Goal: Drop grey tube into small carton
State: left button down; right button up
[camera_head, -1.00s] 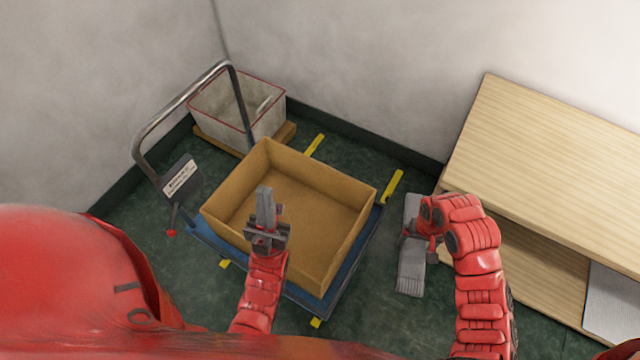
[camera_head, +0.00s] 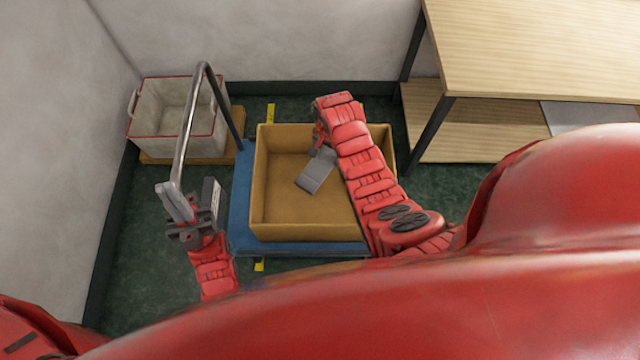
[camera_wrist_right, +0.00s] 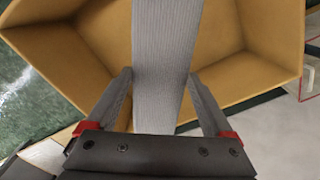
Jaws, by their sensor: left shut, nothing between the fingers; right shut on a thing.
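The grey tube (camera_head: 317,170) is a flat, ribbed strip. My right gripper (camera_head: 319,143) is shut on it and holds it over the open carton. In the right wrist view the tube (camera_wrist_right: 165,45) runs between the fingers of my right gripper (camera_wrist_right: 160,80), with carton walls around it. I cannot tell how high above the floor of the carton it hangs. The brown carton (camera_head: 285,233) stands open on a blue trolley; my right arm hides its right part. My left gripper (camera_head: 175,200) is shut and empty, left of the carton, near the trolley handle.
The blue trolley (camera_head: 241,205) has a tall metal handle (camera_head: 190,120) on its left. A white bin with a red rim (camera_head: 170,135) stands at the back left. A wooden shelf unit (camera_head: 540,50) stands at the right. Green floor (camera_head: 140,270) is clear at the front left.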

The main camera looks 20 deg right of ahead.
jog(key=shift+w+a+f, duration=0.1)
jog(key=shift+w+a, duration=0.05)
jog(key=shift+f, duration=0.25)
notch_tip(320, 180, down, 6)
jog(key=b, duration=0.4)
jog(key=shift+r, duration=0.2)
jog(key=o, duration=1.1)
jog(key=shift+r, duration=0.1)
notch_tip(320, 180, up, 8)
jog(key=shift+w+r+b, duration=0.1)
jog(key=shift+b, duration=0.8)
notch_tip(320, 180, up, 9)
jog(key=p, duration=0.8)
